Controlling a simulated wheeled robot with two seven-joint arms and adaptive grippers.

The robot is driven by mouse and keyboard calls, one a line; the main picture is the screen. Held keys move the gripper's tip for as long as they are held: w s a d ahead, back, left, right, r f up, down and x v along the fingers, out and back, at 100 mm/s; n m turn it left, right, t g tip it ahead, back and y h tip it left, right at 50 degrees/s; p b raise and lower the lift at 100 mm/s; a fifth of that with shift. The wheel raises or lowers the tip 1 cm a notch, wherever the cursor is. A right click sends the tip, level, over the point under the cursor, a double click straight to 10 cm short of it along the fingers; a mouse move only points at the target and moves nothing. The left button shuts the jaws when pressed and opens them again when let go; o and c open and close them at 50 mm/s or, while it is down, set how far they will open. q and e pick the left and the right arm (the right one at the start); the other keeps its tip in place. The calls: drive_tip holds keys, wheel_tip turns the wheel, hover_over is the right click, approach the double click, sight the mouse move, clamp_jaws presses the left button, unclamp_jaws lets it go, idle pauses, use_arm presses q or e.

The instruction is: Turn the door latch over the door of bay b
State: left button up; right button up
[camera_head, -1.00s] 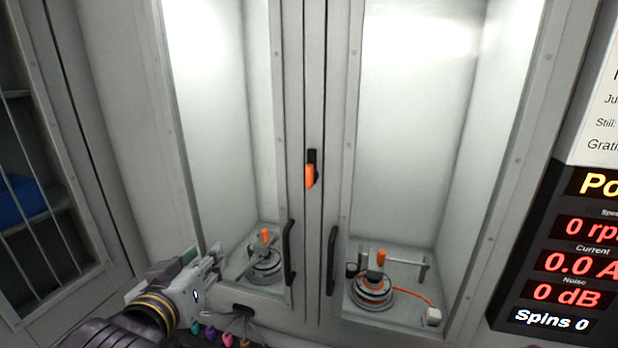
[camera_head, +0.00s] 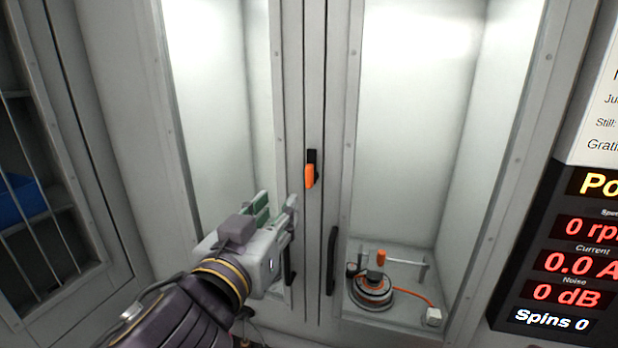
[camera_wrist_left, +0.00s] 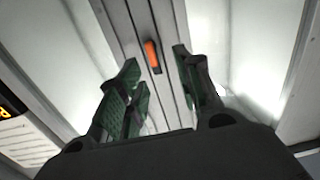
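The door latch (camera_head: 311,172) is an orange handle on a black mount, on the post between the two glazed bay doors. Its orange handle points down. It also shows in the left wrist view (camera_wrist_left: 152,54), beyond my fingertips and between them. My left gripper (camera_head: 278,203) is open and empty, below and to the left of the latch, apart from it. In the left wrist view its green-padded fingers (camera_wrist_left: 158,75) stand well apart. My right gripper is not in view. I cannot tell from the frames which bay is bay b.
The right bay holds a hub motor (camera_head: 372,289) with an orange cable. A black door handle (camera_head: 332,260) stands upright on the right door. My left arm hides most of the left door's handle and the left bay's motor. A display panel (camera_head: 560,255) is at the right.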

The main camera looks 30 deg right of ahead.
use_arm(q)
drive_tip(key=shift+s+d+r+m+h, duration=0.3)
drive_tip(key=shift+s+d+m, duration=0.1)
drive_tip(key=shift+s+d, duration=0.2)
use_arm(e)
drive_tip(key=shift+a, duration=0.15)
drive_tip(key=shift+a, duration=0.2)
use_arm(q)
drive_tip(key=shift+w, duration=0.15)
drive_tip(key=p, duration=0.2)
approach(308, 179)
drive_tip(key=shift+x, duration=2.15)
drive_tip(key=shift+p+x, duration=0.55)
drive_tip(key=shift+x, duration=1.4)
drive_tip(key=shift+p+x, duration=0.3)
drive_tip(key=shift+x, duration=1)
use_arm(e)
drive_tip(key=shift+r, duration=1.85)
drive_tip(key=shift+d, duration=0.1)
